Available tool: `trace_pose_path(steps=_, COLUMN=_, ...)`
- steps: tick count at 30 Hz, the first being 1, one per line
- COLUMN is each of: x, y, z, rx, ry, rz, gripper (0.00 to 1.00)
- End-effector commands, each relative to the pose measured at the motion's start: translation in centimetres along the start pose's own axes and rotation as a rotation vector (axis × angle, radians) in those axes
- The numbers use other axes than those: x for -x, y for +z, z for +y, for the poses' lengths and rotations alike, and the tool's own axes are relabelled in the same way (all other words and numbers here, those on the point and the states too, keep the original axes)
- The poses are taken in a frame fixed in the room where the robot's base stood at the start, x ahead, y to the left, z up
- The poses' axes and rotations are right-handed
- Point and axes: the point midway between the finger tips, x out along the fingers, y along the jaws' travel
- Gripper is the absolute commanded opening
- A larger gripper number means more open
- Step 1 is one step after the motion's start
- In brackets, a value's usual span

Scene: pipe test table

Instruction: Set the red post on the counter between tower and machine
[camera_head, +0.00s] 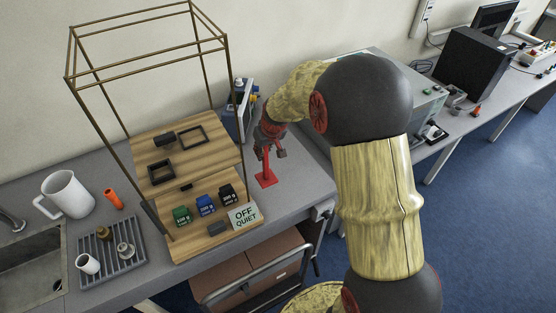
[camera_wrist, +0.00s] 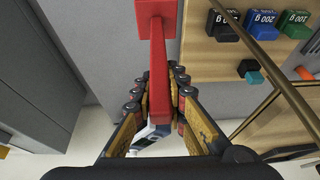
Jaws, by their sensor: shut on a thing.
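The red post (camera_head: 266,171) is upright on a flat square foot, over the grey counter between the framed tower (camera_head: 240,170) and the machine (camera_head: 428,98). I cannot tell whether its foot touches the counter. My gripper (camera_head: 272,147) is shut on the upper part of the post. In the wrist view, the post (camera_wrist: 158,60) runs between the fingers of my gripper (camera_wrist: 160,95), with its square foot at the top. My arm hides part of the machine in the head view.
The tower's wooden boards carry green, blue and black weights (camera_head: 205,206) and an "OFF QUIET" sign (camera_head: 244,215). A blue-and-white object (camera_head: 243,105) stands behind the post. A white pitcher (camera_head: 68,195), orange cylinder (camera_head: 114,199) and ribbed tray (camera_head: 127,262) are at left.

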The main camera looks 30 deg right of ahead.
Motion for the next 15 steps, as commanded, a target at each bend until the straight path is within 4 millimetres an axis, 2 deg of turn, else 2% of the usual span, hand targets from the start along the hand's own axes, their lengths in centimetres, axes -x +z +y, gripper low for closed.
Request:
trace_pose_path(steps=3, x=-1.6, y=-0.7, z=2.6, rx=-0.005, ry=0.001, rz=-0.001, gripper=0.0)
trace_pose_path(steps=9, x=-4.4, y=-1.8, z=6.4, rx=-0.005, ry=0.0, rz=-0.002, gripper=0.0)
trace_pose_path(steps=15, x=-7.9, y=-1.8, z=8.8, rx=-0.003, ry=0.0, rz=0.0, gripper=0.0)
